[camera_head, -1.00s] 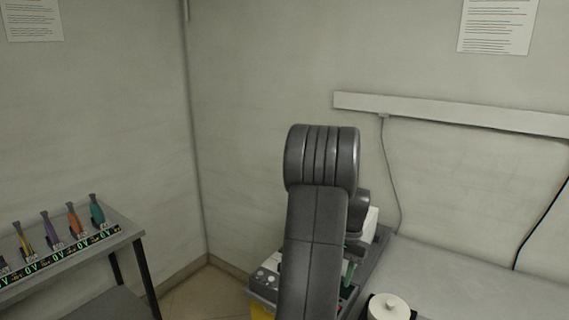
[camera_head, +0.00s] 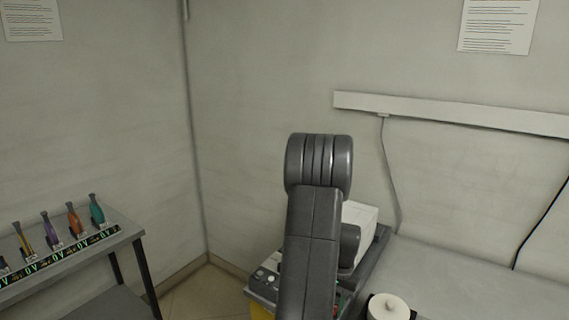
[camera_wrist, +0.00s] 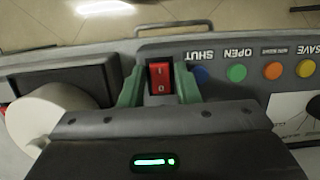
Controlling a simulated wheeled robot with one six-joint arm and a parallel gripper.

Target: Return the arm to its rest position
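My gripper (camera_wrist: 158,88) is in the wrist view with its two green fingers apart and nothing between them. A red rocker switch (camera_wrist: 160,79) on the device panel shows in the gap between the fingers; I cannot tell how far it is from the fingertips. In the head view my arm is folded, its dark grey elbow raised in the middle of the picture. The arm hides much of the device (camera_head: 266,278), and the gripper is hidden there.
The panel has blue, green, orange and yellow buttons (camera_wrist: 236,73). A white box (camera_head: 361,214) stands behind my arm. A white round lid (camera_head: 388,307) is at the counter's (camera_head: 480,285) front. A rack of coloured tools (camera_head: 70,258) is at left. Open floor lies between.

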